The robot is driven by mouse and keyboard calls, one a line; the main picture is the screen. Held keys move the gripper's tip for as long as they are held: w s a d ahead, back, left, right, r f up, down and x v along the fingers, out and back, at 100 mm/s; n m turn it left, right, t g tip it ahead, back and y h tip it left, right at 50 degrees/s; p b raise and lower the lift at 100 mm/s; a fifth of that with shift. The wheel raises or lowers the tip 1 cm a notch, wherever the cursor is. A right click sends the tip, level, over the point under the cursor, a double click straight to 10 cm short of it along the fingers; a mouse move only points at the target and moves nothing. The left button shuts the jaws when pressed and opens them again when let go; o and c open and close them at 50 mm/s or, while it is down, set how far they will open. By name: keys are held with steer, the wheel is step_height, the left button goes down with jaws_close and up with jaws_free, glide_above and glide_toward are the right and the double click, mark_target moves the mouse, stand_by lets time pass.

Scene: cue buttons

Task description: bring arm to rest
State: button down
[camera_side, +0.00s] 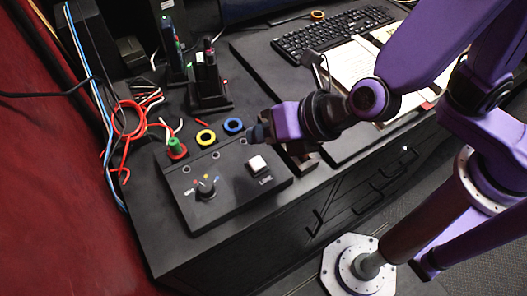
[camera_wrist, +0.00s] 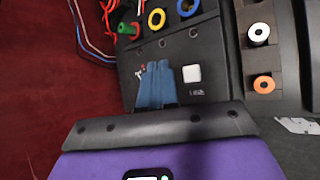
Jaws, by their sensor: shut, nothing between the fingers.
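My gripper (camera_side: 257,133) shows in the side view above the right part of a black control panel (camera_side: 228,201), near the panel's back edge. In the wrist view my gripper (camera_wrist: 157,68) has its blue-grey fingers together, with nothing between them. The panel carries a white square button (camera_side: 257,164), which also shows in the wrist view (camera_wrist: 192,74), right of the fingers. A dial knob (camera_side: 205,187) with coloured marks sits on the panel's left part. In the wrist view the fingers partly hide the dial. The fingers appear apart from the button.
Behind the panel are a green peg on a red ring (camera_side: 176,149), a yellow ring (camera_side: 206,137) and a blue ring (camera_side: 233,125). Red and white cables (camera_side: 131,118) lie at the left. A keyboard (camera_side: 330,35) and open book (camera_side: 357,68) lie further back.

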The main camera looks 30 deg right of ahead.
steer(key=shift+d, duration=0.1)
steer(key=w+d+r+m+h, duration=0.2)
steer(key=d+m+h, duration=0.3)
steer(key=d+m, duration=0.9)
steer(key=s+d+m+g, duration=0.7)
steer(key=s+d, duration=0.6)
steer(key=d, duration=0.3)
steer(key=shift+s+d+r+m, duration=0.25)
steer(key=shift+d+m, duration=0.05)
